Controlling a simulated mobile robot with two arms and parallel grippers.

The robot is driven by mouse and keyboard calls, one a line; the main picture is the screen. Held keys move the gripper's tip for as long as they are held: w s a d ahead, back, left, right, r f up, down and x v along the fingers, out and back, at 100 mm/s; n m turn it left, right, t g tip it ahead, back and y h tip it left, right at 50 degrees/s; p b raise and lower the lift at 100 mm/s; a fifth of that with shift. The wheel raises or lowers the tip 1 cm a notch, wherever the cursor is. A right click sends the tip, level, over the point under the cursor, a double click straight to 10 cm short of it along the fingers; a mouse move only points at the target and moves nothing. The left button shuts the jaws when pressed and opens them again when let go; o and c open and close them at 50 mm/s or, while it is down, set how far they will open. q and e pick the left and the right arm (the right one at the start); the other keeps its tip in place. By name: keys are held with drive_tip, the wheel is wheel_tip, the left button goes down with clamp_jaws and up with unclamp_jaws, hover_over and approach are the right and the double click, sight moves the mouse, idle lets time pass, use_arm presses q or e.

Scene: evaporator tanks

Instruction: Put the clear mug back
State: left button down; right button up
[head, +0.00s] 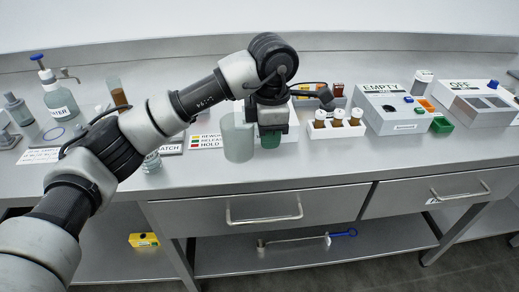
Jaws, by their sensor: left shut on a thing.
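A clear, grey-green, mug-like cylinder (237,140) stands upright near the front of the steel counter (330,168). My left gripper (271,138) points down just to its right, at the counter's front. It is shut on a small green piece (270,140), mostly hidden by the gripper. I cannot tell whether this piece is part of the clear mug or a separate thing. No handle shows clearly on the cylinder. My right gripper is out of view.
Bottles crowd the left. The front strip of counter is mostly clear.

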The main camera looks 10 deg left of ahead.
use_arm(q)
drive_tip(key=shift+w+a+f, duration=0.9)
drive_tip(key=shift+w+a, duration=0.1)
drive_tip(key=shift+a, duration=0.05)
wheel_tip(320, 180, down, 4)
drive_tip(key=shift+f, duration=0.1)
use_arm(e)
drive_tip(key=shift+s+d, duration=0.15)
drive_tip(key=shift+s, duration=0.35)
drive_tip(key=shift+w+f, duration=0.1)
use_arm(q)
drive_tip(key=c, duration=1.2)
unclamp_jaws()
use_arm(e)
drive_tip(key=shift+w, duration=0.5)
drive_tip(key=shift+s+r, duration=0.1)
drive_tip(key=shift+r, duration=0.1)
